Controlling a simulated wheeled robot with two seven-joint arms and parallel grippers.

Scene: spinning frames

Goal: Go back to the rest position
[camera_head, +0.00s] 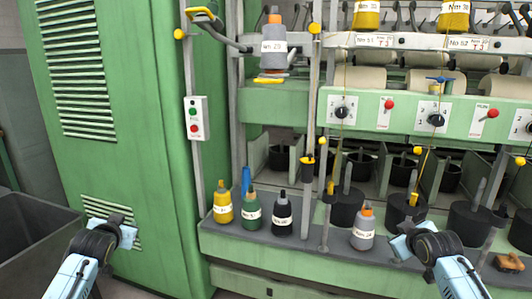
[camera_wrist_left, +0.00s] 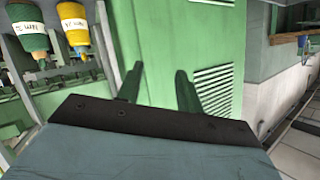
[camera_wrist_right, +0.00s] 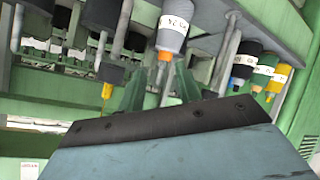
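My left gripper (camera_head: 122,228) is at the lower left of the head view, in front of the green cabinet. Its two fingers stand apart and empty in the left wrist view (camera_wrist_left: 158,88). My right gripper (camera_head: 402,238) is at the lower right, in front of the spinning frame's lower shelf. Its fingers are apart in the right wrist view (camera_wrist_right: 160,88), with nothing seen held between them. A grey bobbin with an orange tip (camera_head: 363,228) stands on the shelf left of the right gripper and shows behind the fingers in the right wrist view (camera_wrist_right: 173,30).
Yellow (camera_head: 223,208), green (camera_head: 251,213) and black (camera_head: 282,215) bobbins stand on the shelf (camera_head: 300,252). Another grey bobbin (camera_head: 273,50) sits higher up. A dark bin (camera_head: 35,235) is at the left. The green cabinet (camera_head: 120,130) rises behind my left gripper.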

